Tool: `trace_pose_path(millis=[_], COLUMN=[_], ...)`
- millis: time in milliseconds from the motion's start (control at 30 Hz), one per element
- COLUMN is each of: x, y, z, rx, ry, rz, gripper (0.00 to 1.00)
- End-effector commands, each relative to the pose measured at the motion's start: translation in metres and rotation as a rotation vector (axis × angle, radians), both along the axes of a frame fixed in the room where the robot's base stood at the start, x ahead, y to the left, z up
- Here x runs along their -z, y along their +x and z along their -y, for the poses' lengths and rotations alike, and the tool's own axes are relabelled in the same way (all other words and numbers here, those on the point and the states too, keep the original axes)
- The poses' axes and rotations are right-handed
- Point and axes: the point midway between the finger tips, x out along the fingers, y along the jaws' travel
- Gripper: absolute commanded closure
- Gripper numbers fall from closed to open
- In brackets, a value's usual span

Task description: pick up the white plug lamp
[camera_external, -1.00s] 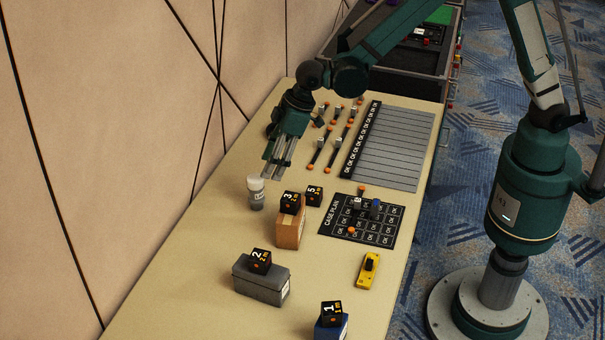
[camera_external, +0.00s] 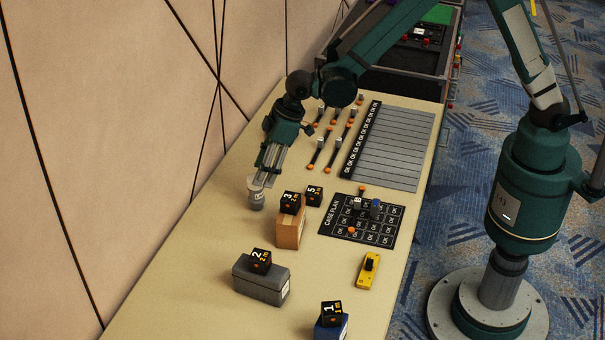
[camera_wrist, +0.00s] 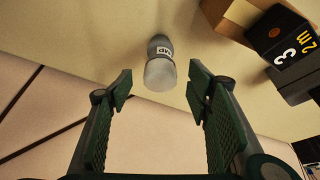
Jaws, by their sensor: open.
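The white plug lamp (camera_wrist: 160,70) stands on the table; in the wrist view it has a pale rounded end, a grey body and a white label with dark letters, partly readable as "MP". In the external view the lamp (camera_external: 256,199) is near the wall side of the table, its top partly covered by my fingers. My gripper (camera_external: 265,181) is open just above it. In the wrist view my gripper (camera_wrist: 157,88) has its fingers spread wide, with the lamp lined up between and just beyond the tips. Contact is not visible.
A cardboard box (camera_external: 289,229) with a black cube marked 3 (camera_external: 290,202) stands close right of the lamp, with cube 5 (camera_external: 314,196) behind. A grey box (camera_external: 261,280) stands nearer the front. The wall (camera_external: 120,120) is to the left.

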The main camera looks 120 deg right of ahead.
Motion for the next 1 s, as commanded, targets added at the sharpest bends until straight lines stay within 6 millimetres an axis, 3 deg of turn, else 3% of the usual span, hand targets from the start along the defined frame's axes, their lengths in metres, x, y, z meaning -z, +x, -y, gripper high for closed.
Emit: trace_pose_path(millis=[633, 1000], x=[0.013, 0.044], y=[0.005, 0.019], z=[0.001, 0.005], rx=[0.000, 0.000], ry=[0.000, 0.000], rz=[0.000, 0.000], gripper=[0.50, 0.50])
